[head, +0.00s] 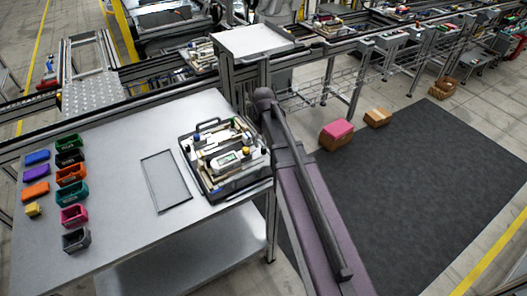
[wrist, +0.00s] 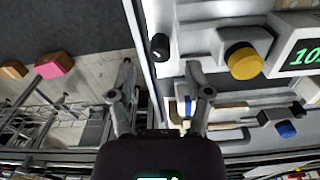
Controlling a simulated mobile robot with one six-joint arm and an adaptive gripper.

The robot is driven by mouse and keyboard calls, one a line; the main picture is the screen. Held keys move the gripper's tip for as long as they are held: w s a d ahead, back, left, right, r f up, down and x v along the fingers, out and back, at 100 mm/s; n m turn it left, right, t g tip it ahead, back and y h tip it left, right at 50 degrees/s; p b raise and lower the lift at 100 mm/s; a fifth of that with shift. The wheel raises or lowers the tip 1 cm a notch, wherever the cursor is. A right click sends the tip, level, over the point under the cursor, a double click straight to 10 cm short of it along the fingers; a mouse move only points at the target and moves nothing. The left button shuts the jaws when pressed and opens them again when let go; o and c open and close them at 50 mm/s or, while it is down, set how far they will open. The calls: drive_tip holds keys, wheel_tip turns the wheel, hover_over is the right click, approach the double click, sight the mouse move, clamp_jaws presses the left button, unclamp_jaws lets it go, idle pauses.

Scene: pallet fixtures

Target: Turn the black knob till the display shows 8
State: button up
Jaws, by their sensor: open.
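A black knob (wrist: 160,46) sits on the fixture's pale surface in the wrist view, just beyond the gap between my fingertips. My gripper (wrist: 160,65) is open and empty, its two fingers spread on either side below the knob. The display (wrist: 303,56) is at the right edge with green digits starting "10"; the rest is cut off. In the head view the display (head: 224,160) sits on the pallet fixture (head: 184,148), its digits too small to read. My gripper cannot be made out there; my arm covers the fixture's right side.
A yellow knob (wrist: 243,62) stands between the black knob and the display. A blue knob (wrist: 286,129) is lower right. On the table, an empty flat tray (head: 165,180) lies left of the fixture, with several coloured bins (head: 72,174) farther left.

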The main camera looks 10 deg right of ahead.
sight(264, 148)
drive_tip(key=shift+f+b, duration=1.35)
drive_tip(key=shift+f, duration=0.3)
clamp_jaws()
